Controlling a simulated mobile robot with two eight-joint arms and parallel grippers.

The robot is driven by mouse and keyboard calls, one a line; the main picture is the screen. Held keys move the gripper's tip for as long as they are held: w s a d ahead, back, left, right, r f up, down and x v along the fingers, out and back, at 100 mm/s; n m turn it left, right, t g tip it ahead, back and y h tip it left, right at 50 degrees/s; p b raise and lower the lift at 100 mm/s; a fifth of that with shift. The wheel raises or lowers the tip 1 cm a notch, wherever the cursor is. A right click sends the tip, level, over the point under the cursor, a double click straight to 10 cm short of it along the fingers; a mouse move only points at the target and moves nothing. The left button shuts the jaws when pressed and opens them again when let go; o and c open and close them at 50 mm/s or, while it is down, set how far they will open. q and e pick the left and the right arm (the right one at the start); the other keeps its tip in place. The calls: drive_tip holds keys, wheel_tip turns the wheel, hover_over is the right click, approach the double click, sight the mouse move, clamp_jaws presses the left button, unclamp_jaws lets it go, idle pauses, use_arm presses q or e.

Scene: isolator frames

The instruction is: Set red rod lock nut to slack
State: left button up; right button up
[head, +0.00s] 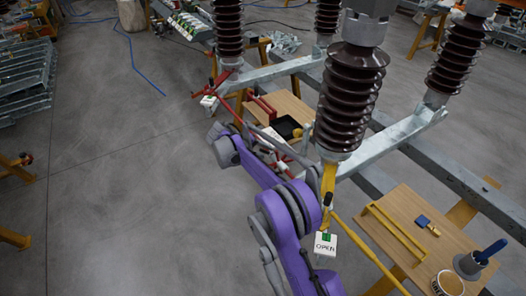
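The red rod (238,117) runs diagonally below the insulator columns, from beside a small white sign toward the yellow post. Its lock nut is too small to make out, so I cannot tell how it is set. My purple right arm rises from the bottom and bends at the grey wrist. My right gripper (268,143) appears beside the lower part of the red rod, partly hidden by the arm. I cannot tell whether its fingers are open or touch the rod. My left gripper is out of view.
Ribbed brown insulators (350,98) stand on a grey steel frame (395,140) close to the arm. A sign reading OPEN (325,244) hangs by the yellow rod (368,253). A wooden table (414,214) with a mug and tools stands at right.

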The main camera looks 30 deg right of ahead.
drive_tip(key=v, duration=1.1)
drive_tip(key=shift+d, duration=0.1)
